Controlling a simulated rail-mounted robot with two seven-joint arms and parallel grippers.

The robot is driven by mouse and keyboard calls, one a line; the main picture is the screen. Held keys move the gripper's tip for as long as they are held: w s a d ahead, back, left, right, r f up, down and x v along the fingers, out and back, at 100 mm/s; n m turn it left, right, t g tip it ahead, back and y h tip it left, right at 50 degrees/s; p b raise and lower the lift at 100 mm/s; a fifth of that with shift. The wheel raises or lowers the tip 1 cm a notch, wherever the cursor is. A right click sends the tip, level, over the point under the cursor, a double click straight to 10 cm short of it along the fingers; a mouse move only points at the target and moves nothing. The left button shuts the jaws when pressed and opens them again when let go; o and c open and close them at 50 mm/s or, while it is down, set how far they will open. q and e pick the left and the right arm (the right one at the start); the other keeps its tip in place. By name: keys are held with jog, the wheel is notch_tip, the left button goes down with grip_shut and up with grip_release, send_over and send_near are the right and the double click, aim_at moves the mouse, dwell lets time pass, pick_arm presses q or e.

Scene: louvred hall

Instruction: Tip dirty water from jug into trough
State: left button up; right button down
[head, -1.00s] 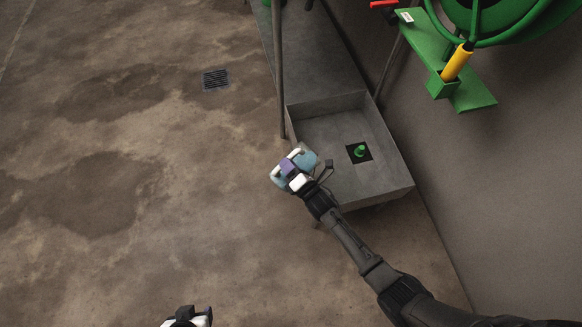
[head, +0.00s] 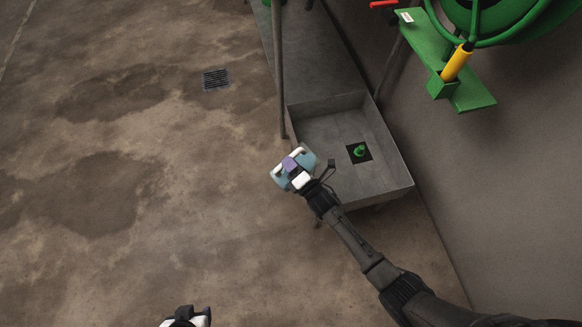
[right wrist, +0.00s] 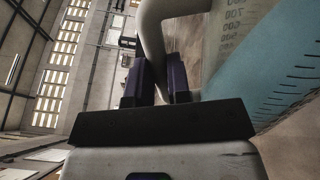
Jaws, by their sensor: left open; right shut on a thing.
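The jug (head: 281,178) is pale and translucent, with bluish liquid inside. My right gripper (head: 292,164) is shut on its handle, at the near left edge of the trough in the head view. The right wrist view shows the white handle (right wrist: 153,40) between the dark fingers (right wrist: 158,82), and the jug's graduated wall (right wrist: 262,70) with blue liquid behind it. The trough (head: 401,188) is a grey square basin with a green-topped fitting (head: 360,150) in a dark square in its floor. My left gripper (head: 187,318) is open, low at the bottom edge of the head view, partly cut off.
A green hose reel (head: 520,20) with a green bracket (head: 472,98) and yellow nozzle (head: 457,64) is on the wall at upper right. A post (head: 280,80) stands by the trough's far left corner. A floor grate (head: 216,79) lies on the open, stained floor at left.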

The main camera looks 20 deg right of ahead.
aim_at(303, 155)
jog(key=shift+w+d, duration=0.1)
jog(key=shift+d, duration=0.05)
jog(key=shift+w+d+m, duration=0.1)
jog(key=shift+d+m, duration=0.2)
jog(key=shift+m, duration=0.1)
dwell(0.4)
jog(key=shift+d, duration=0.1)
jog(key=shift+w+d+f+m, duration=0.15)
jog(key=shift+d+f+m, duration=0.1)
jog(key=shift+d+m, duration=0.25)
